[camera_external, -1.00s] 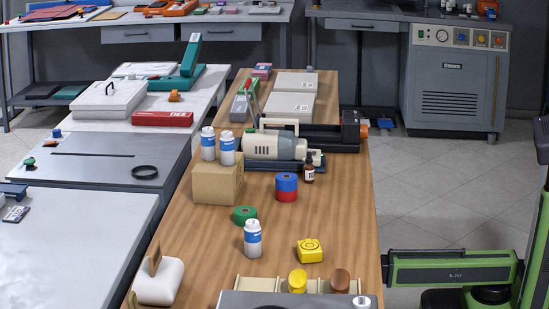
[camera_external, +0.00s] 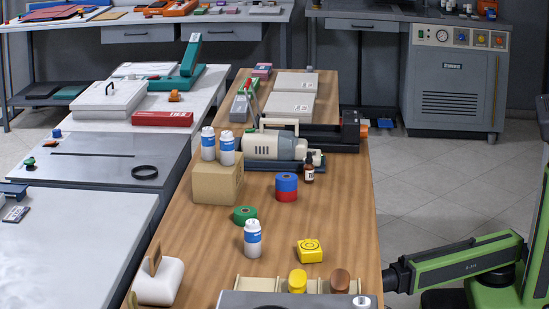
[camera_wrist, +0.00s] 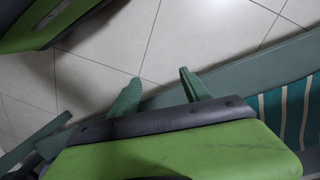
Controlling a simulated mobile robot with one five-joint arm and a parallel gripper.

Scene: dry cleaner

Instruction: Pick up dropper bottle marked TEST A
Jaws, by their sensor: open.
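A small brown dropper bottle (camera_external: 308,172) with a dark top and a pale label stands upright on the wooden table (camera_external: 345,225), near its right side. The writing on the label is too small to read. My gripper (camera_wrist: 160,92) shows in the wrist view with its two green fingers apart and nothing between them. Pale floor tiles lie beyond the fingers. The dropper bottle does not show in the wrist view. In the external view my green arm is at the lower right, beside the table's right edge, well apart from the bottle; the gripper fingers cannot be made out there.
A blue and red roll stack (camera_external: 287,187) stands just left and in front of the bottle. A grey and cream machine (camera_external: 273,146) lies behind it. A yellow block (camera_external: 310,251), a white bottle (camera_external: 252,238) and a cardboard box (camera_external: 217,182) also stand on the table.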

